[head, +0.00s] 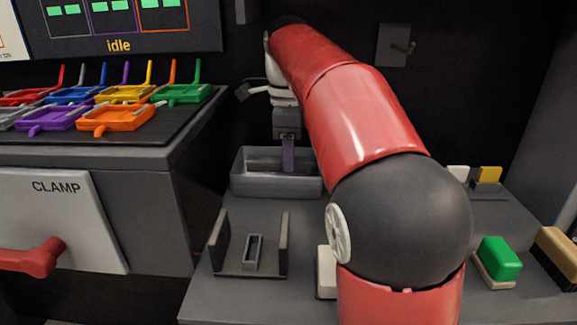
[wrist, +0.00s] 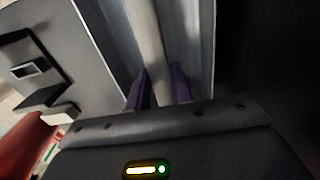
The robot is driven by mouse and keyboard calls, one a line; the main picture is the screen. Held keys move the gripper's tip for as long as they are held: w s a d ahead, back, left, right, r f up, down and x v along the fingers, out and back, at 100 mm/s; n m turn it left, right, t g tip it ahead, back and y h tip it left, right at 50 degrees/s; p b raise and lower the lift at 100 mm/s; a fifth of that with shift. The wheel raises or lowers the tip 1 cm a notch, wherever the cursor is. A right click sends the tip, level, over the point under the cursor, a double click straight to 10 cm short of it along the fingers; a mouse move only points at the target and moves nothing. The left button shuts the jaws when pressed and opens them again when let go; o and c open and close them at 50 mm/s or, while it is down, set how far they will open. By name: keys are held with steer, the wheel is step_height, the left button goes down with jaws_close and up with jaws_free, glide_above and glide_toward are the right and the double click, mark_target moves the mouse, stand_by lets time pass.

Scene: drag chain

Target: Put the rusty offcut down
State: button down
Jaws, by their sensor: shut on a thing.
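My gripper (head: 288,166) points down into the grey open-topped bin (head: 275,186) at the back of the bench in the head view. In the wrist view its purple fingers (wrist: 160,88) are shut on a long pale grey-brown bar (wrist: 148,40), which I take to be the rusty offcut; rust is not clear on it. The bar runs up between the fingers, inside the bin's walls (wrist: 201,45). Whether it touches the bin floor cannot be told. In the head view the bin's front wall and the fingers hide most of the bar.
A dark fixture with two upright plates (head: 250,265) stands in front of the bin. A green-topped brush or block (head: 499,259) lies at the right. Coloured trays (head: 115,118) crowd the left counter above the CLAMP panel (head: 60,215). My arm covers the middle of the bench.

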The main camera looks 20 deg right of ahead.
steer(key=shift+f, duration=0.85)
steer(key=shift+w+f, duration=0.15)
steer(key=shift+f, duration=0.15)
steer(key=shift+f, duration=0.15)
steer(key=c, duration=1.2)
jaws_free()
steer(key=shift+c, duration=0.2)
step_height(320, 180, up, 8)
steer(key=shift+f+p, duration=0.1)
steer(key=shift+p, duration=0.75)
